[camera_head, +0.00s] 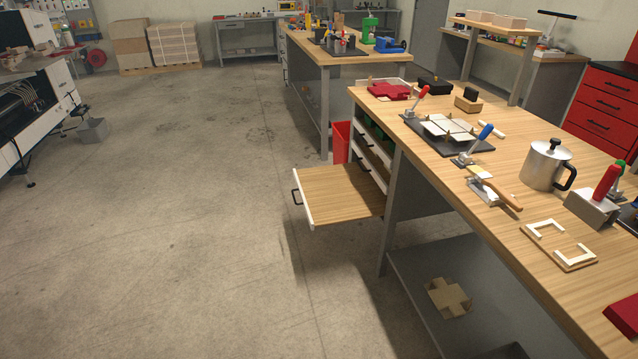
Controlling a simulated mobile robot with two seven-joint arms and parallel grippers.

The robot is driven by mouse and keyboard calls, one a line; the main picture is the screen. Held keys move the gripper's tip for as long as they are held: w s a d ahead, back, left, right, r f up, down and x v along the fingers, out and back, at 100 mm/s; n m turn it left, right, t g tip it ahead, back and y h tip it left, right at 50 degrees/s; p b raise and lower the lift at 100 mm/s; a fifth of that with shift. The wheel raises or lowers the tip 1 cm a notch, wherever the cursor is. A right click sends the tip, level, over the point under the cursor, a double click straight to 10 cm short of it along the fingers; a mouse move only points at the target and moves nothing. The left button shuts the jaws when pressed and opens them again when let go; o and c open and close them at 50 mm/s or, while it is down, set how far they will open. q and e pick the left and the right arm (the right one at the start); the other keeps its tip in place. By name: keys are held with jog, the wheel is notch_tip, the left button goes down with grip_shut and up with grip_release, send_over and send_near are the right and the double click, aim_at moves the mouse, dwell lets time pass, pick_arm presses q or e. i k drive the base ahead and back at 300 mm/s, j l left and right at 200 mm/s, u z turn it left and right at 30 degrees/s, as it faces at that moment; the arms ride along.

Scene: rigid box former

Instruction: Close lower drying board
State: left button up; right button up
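The lower drying board (340,193) is pulled out to the left from the drawer stack under the front workbench. It has a wooden top, a white front edge and a dark handle (296,198) at its left end. It hangs over the floor. Other white-fronted drawers with dark handles (363,162) sit at the bench behind it and look shut. Neither of my grippers shows in the head view.
The workbench (545,215) holds toggle clamps, a metal pot (545,163), a brush and a small board with white corner pieces (546,245). A red bin (341,142) stands behind the board. A cardboard piece (447,298) lies on the lower shelf.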

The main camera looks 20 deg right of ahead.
aim_at(340, 193)
jog(key=i+j+z, duration=0.65)
jog(key=i+j, duration=0.45)
jog(key=i, duration=0.2)
jog(key=i+j+z, duration=0.1)
jog(key=i+j, duration=0.15)
jog(key=i, duration=0.25)
jog(key=i+j, duration=0.2)
jog(key=i, duration=0.25)
jog(key=i+j+z, duration=0.1)
jog(key=i, duration=0.4)
jog(key=i+l, duration=0.25)
